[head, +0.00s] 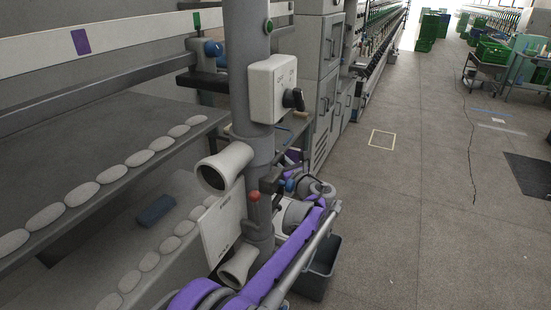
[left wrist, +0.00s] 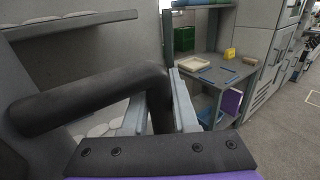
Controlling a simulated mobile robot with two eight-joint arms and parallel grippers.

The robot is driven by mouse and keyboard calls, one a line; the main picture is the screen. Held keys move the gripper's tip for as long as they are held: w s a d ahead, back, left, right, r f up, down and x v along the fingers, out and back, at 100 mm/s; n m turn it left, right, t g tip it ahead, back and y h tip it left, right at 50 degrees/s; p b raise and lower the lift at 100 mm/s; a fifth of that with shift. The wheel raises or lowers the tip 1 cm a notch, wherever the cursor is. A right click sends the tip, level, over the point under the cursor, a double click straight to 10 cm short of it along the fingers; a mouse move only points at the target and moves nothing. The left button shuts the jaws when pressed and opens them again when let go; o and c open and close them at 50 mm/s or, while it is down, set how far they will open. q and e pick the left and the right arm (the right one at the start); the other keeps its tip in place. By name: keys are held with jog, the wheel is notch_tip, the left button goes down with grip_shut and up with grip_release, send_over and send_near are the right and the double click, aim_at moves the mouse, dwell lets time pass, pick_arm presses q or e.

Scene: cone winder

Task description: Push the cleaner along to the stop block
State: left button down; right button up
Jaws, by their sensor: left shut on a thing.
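The cleaner is a grey upright pipe (head: 260,95) with a white box and black knob (head: 293,98), two pale flared nozzles (head: 225,166) and a flat white panel (head: 223,225). It stands upright beside the machine's long shelves. In the left wrist view, my left gripper (left wrist: 160,105) is shut on a dark bent handle bar (left wrist: 85,98), which curves down between its fingers. In the head view, my purple left arm reaches from the bottom to the cleaner's lower part; its fingertips are hard to make out. I cannot tell for certain which part is the stop block. My right gripper is out of view.
A white rail (head: 130,31) with a purple and a green mark runs along the machine. Pale oval pieces line the shelf (head: 105,130). A dark bin (head: 318,268) stands on the floor right of the cleaner. The aisle floor (head: 400,220) is open.

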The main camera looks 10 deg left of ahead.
pick_arm(q)
jog(key=c, duration=0.7)
grip_release()
jog(key=shift+b+v, duration=0.9)
jog(key=shift+v, duration=4.55)
